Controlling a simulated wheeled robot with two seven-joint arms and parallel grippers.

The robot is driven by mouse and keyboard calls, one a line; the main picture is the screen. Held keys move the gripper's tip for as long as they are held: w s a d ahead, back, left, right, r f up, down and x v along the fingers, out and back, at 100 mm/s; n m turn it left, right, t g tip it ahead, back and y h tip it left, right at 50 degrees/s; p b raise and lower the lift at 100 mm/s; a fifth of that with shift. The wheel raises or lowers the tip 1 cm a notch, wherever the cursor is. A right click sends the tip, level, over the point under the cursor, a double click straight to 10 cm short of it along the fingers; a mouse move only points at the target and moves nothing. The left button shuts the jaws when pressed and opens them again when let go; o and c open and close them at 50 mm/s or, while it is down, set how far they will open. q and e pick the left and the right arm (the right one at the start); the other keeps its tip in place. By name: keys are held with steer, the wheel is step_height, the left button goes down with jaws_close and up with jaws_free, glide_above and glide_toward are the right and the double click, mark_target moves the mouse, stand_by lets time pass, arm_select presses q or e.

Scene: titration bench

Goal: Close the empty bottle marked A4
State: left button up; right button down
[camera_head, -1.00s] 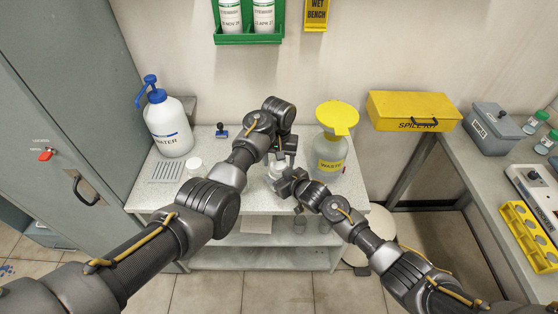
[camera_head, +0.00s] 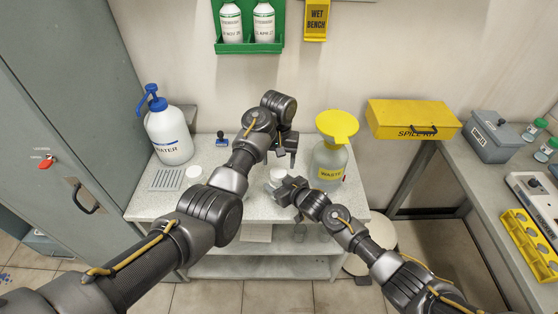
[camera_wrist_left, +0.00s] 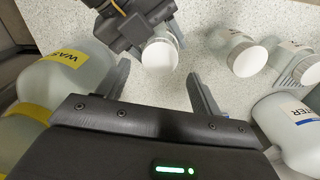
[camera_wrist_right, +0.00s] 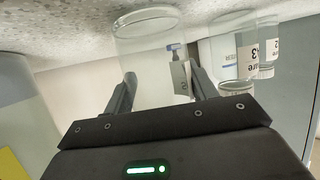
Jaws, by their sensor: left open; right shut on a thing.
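A clear bottle (camera_wrist_right: 150,55) that looks empty stands between the fingers of my right gripper (camera_head: 281,187), which is shut on it. Its label is turned aside in the right wrist view and I cannot read it. A white cap (camera_wrist_left: 160,54) sits on top of this bottle; it also shows in the head view (camera_head: 278,174). How tight the cap is I cannot tell. My left gripper (camera_head: 287,157) is open and empty above the capped bottle, apart from it. In the left wrist view its fingers are spread wide on either side below the cap.
The yellow-topped waste bottle (camera_head: 329,165) stands close on the right, the water bottle (camera_head: 169,137) at left. A grooved rack (camera_head: 166,180) and a blue stamp (camera_head: 222,140) are on the bench.

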mark_target(279, 172)
arm_select(q)
step_height(279, 172, up, 4)
steer(key=shift+f+n, duration=0.25)
steer(key=shift+n, duration=0.75)
steer(key=shift+f, duration=4.05)
steer(key=shift+c, duration=0.5)
steer(key=c, duration=0.9)
steer(key=o, duration=1.1)
